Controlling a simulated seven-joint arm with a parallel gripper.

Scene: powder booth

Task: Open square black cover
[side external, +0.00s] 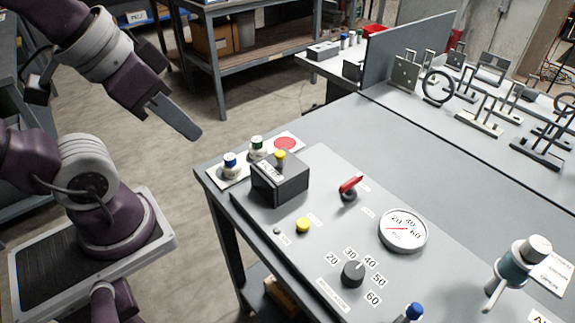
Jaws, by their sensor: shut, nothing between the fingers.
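The square black cover (282,184) is a dark box near the left end of the grey control panel (325,255). Its top carries a white label (271,172) and a small yellow knob (280,157). The cover looks down flat on the panel; what is under it is hidden. My gripper (188,128) is up and to the left of the cover, in the air beyond the table's left edge. It points down and to the right, shut and empty, well apart from the cover.
Blue-topped (230,162) and green-topped (257,143) jars stand behind the cover, near a red disc (285,143). On the panel are a yellow button (302,225), red lever (350,186), gauge (403,230) and black dial (353,272). A sprayer-like tool (517,268) stands right.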

